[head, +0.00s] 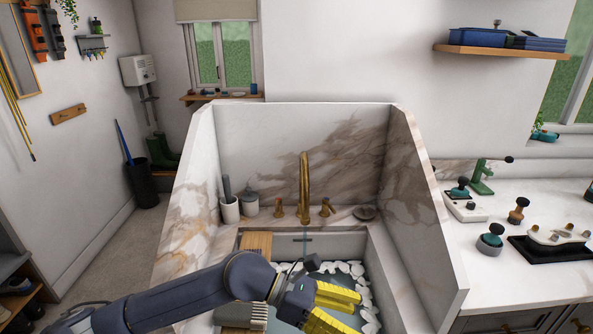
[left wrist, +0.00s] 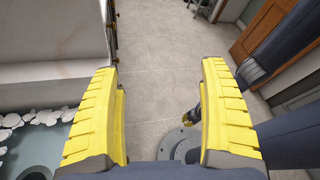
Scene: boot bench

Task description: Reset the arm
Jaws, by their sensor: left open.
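My left gripper (head: 335,303) has yellow fingers and reaches in from the left over the sink basin in the head view. In the left wrist view its two yellow fingers (left wrist: 163,115) are spread wide with nothing between them. Beyond them that view shows grey floor tiles (left wrist: 165,45). My left arm (head: 215,285) stretches across the front left edge of the sink. My right gripper is not seen in the head view, and I cannot make it out in the left wrist view.
Marble walls (head: 300,150) enclose the sink on the back and both sides. A gold faucet (head: 304,185) stands at the back. White pebbles (head: 357,270) line the basin, and a wooden board (head: 256,243) lies at its left. The right counter (head: 480,250) holds several tools.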

